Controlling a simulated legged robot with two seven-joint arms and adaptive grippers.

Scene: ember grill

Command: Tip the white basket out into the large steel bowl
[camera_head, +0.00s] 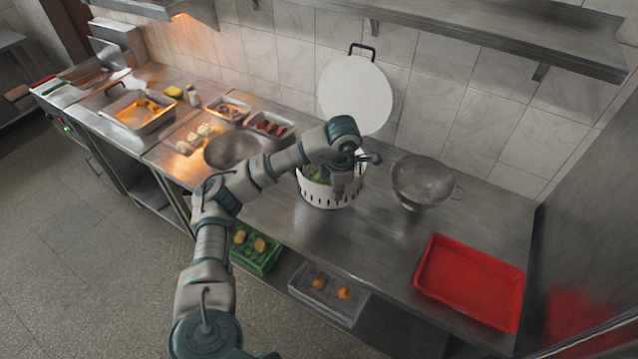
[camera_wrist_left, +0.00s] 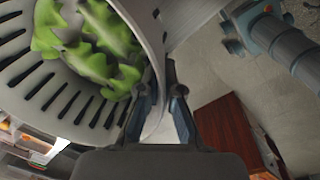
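The white basket (camera_head: 327,194), slotted and holding green leaves (camera_head: 319,175), stands upright on the steel counter under my left gripper (camera_head: 345,185). In the left wrist view the basket (camera_wrist_left: 125,112) fills the upper left, with crumpled leaves (camera_wrist_left: 90,45) inside. My left gripper (camera_wrist_left: 163,92) has its fingers close together on either side of the basket's wall and looks shut on it. A wide, shallow steel bowl (camera_head: 228,152) sits left of the basket, partly behind my arm. A second steel vessel with side handles (camera_head: 422,182) stands right of it. My right gripper is not in view.
A white round lid or board (camera_head: 355,95) leans on the tiled wall behind the basket. A red tray (camera_head: 470,282) lies at the right. Small food trays (camera_head: 268,124) stand behind the left bowl. A shelf (camera_head: 500,30) overhangs the back. Counter between basket and red tray is clear.

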